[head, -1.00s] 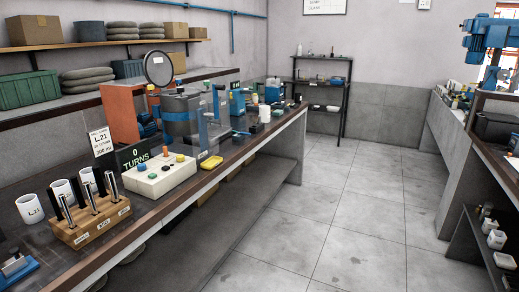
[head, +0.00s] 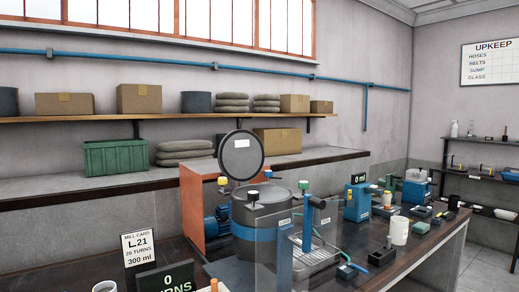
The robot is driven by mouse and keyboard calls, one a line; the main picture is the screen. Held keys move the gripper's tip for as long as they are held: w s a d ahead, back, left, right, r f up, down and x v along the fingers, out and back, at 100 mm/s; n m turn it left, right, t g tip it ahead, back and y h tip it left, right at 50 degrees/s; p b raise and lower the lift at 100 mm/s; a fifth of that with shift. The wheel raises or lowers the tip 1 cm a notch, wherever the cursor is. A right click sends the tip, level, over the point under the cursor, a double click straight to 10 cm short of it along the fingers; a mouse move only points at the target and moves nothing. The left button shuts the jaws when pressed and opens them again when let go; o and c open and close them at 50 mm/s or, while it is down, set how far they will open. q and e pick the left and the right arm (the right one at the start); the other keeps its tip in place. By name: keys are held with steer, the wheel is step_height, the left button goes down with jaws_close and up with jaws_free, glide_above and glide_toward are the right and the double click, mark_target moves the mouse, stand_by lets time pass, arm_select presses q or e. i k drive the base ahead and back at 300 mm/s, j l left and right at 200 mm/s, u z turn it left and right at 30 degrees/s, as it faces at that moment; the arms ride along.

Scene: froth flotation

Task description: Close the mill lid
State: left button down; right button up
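The mill lid (head: 241,155) is a round dark disc with a pale handle mark, standing raised and nearly upright above the orange mill housing (head: 193,205). A yellow-tipped knob (head: 222,180) shows beside its lower left edge. A grey drum with a blue band (head: 258,230) stands in front of the housing; its top hides what lies directly under the lid. A blue motor (head: 217,222) sits by the housing. Neither of my grippers is in view.
A mill card (head: 139,247) and a turns display reading 0 (head: 165,277) stand front left. A shelf (head: 130,121) with boxes runs behind.

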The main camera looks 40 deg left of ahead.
mark_target(241, 154)
steer(key=i+u, duration=0.2)
steer(key=i, duration=0.25)
steer(key=i+l+u, duration=0.2)
steer(key=i, duration=0.2)
